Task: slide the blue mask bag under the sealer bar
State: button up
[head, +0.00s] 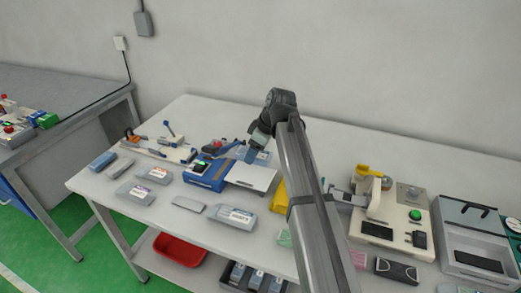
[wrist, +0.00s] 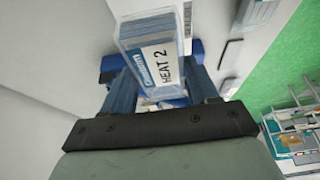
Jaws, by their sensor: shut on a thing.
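My gripper (head: 254,151) is above the table, over the back edge of the blue sealer's white plate (head: 252,177). It is shut on a mask bag (wrist: 155,45), a clear pack with a blue strip and a white label reading "HEAT 2". The bag sits between the two blue fingers in the wrist view. In the head view it is partly hidden by the gripper. The blue sealer (head: 206,180) has a lit green display and a dark lever-like bar (head: 230,147), which looks raised. Whether the bag touches the sealer I cannot tell.
Several labelled packs lie in front, among them a larger one (head: 234,217). A long white tool with orange and blue parts (head: 160,150) is at the left. A cream machine with a green button (head: 392,225) and a grey open case (head: 470,245) stand to the right.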

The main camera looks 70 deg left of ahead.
jog(key=shift+f, duration=3.05)
jog(key=shift+s+a+f, duration=0.25)
jog(key=shift+s+a, duration=1)
jog(key=shift+f, duration=0.2)
jog(key=o, duration=1.1)
jog(key=shift+r, duration=0.15)
jog(key=shift+r, duration=0.85)
jog(key=shift+r, duration=0.15)
